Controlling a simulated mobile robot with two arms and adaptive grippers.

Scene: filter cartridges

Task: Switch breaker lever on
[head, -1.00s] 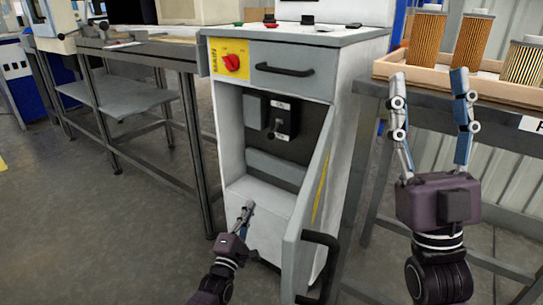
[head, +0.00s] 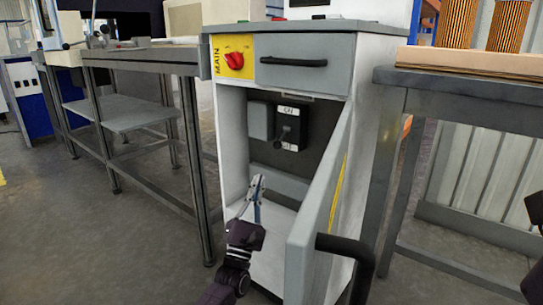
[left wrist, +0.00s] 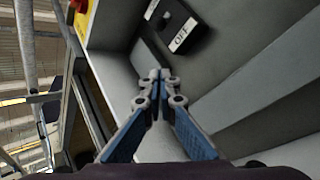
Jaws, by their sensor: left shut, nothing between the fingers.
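The dark breaker (head: 293,122) is mounted on the back panel inside the open grey cabinet (head: 233,150). It has an ON label above and an OFF label below. Its small lever (head: 285,132) sits between the labels; its exact position is hard to tell.
The cabinet door (head: 318,215) hangs open toward me on the right, with a black handle (head: 350,255). A drawer and a red MAIN switch (head: 234,60) are above. Benches stand on both sides; the right one bears a tray of filter cartridges (head: 508,25).

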